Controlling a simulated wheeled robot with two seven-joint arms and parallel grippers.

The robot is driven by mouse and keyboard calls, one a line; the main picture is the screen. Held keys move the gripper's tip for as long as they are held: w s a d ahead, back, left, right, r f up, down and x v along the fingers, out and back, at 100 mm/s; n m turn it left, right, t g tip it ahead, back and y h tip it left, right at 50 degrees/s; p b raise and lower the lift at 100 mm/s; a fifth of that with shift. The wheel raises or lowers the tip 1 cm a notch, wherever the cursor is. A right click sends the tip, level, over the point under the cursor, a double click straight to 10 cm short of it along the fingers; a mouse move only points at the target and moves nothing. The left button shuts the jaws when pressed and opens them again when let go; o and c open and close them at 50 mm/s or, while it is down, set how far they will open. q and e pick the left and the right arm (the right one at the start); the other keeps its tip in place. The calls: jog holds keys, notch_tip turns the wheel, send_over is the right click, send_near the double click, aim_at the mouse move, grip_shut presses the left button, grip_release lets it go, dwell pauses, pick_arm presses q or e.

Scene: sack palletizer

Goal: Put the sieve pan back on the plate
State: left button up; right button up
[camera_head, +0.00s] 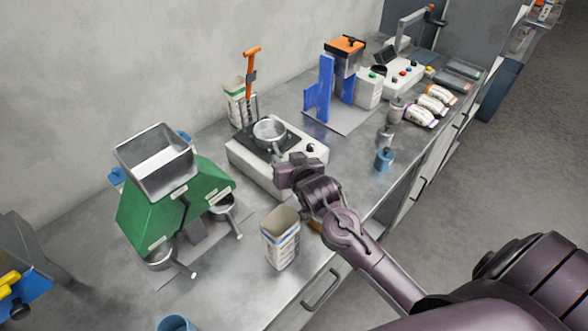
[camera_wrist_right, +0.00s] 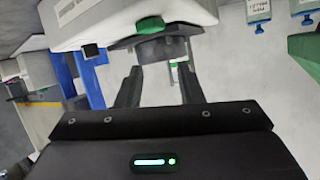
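A round metal sieve pan (camera_head: 270,131) sits over the dark plate (camera_head: 249,139) of a white box-shaped unit with a black knob. Its short handle points toward the front, near my right gripper (camera_head: 282,174). In the right wrist view, the two dark fingers of this gripper (camera_wrist_right: 160,80) stand apart with a pale gap between them. A dark rounded part lies beyond the fingertips; I cannot tell if it is the pan. I see nothing clasped. The pan's exact seating is unclear. My left gripper is not in view.
A green splitter (camera_head: 160,212) with a metal hopper and handled pans stands left. An open carton (camera_head: 281,240) stands in front of the white unit, close to my right arm. A blue stand (camera_head: 322,90), small bottles and bags (camera_head: 420,115) lie farther right.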

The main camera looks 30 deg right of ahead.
jog(key=v, duration=0.6)
jog(key=shift+b, duration=0.45)
